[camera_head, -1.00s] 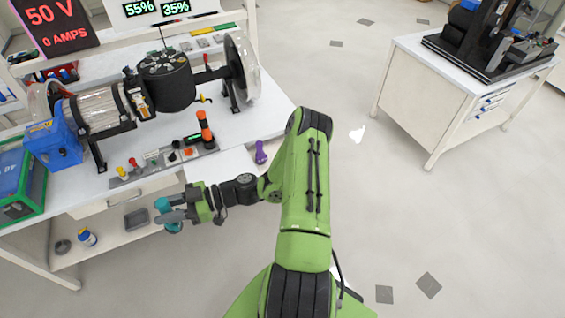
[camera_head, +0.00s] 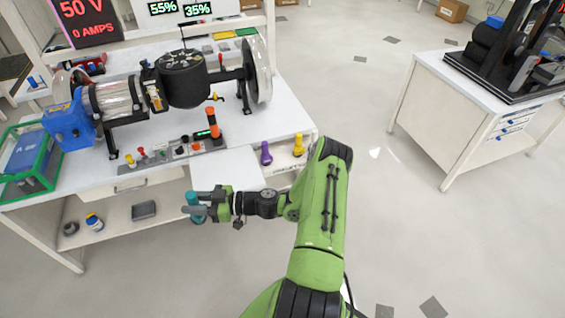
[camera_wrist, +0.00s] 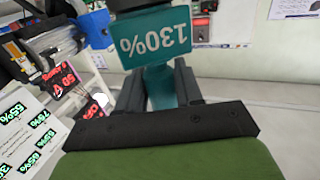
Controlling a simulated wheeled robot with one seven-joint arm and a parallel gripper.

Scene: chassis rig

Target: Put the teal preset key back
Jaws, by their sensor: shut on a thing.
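The teal preset key (camera_head: 194,198) is held in my gripper (camera_head: 197,205), beyond the front edge of the bench and left of my forearm. The wrist view shows the teal key (camera_wrist: 155,42) between the two dark fingers of my gripper (camera_wrist: 160,88), its label reading 130% upside down. A purple key (camera_head: 265,153) and a yellow key (camera_head: 298,145) stand apart from each other at the bench's right front. My gripper is well to their left and nearer to me. An empty place for the teal key cannot be made out.
The bench (camera_head: 285,105) carries a motor rig with a clear-guarded wheel (camera_head: 260,70) and a control strip (camera_head: 178,150). A lower shelf (camera_head: 120,215) holds a grey tray (camera_head: 144,210) and small containers. A second table (camera_head: 465,95) stands right. Floor between is clear.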

